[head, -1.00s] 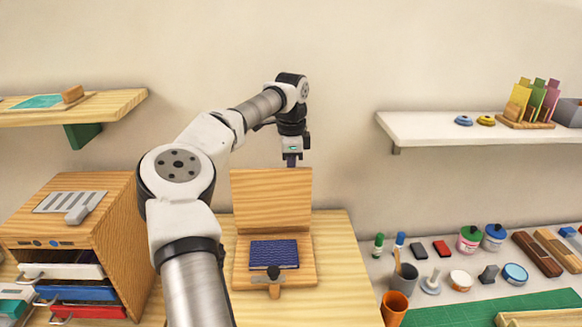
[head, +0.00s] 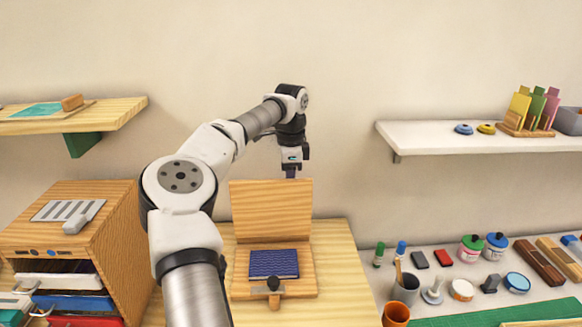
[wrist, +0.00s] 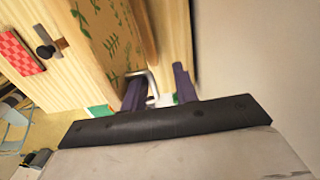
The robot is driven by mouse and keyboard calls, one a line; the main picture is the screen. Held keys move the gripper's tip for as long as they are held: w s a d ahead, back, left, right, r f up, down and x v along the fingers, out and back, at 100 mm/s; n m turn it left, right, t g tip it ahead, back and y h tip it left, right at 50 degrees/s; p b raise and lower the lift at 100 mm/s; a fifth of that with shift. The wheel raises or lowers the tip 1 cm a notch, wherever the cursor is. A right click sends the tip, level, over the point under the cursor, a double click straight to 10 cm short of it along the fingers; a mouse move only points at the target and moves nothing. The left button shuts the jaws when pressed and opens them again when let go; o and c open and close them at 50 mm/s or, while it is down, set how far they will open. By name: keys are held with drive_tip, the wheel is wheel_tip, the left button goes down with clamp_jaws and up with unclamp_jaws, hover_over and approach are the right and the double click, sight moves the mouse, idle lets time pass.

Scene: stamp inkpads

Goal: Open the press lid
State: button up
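The press (head: 240,291) stands on the wooden table, with a blue patterned pad (head: 274,264) on its base and a dark knob (head: 273,284) at the front. Its wooden lid (head: 271,208) stands raised, close to upright, at the back. My gripper (head: 291,173) is at the lid's top edge, right of its middle. In the wrist view my purple fingers (wrist: 160,90) are apart, by a pale metal loop handle (wrist: 152,78). The loop is close to the left finger; whether it is gripped I cannot tell. A leaf-patterned face (wrist: 105,35) shows beside the lid.
A drawer cabinet (head: 120,235) with open drawers stands left of the table. Shelves hang at left (head: 115,112) and right (head: 450,133). Right of the press, a counter holds jars, stamps and an orange cup (head: 396,314). The wall is close behind the lid.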

wheel_tip(320, 180, up, 13)
drive_tip(key=b, duration=0.1)
drive_tip(key=shift+r, duration=0.2)
idle(0.4)
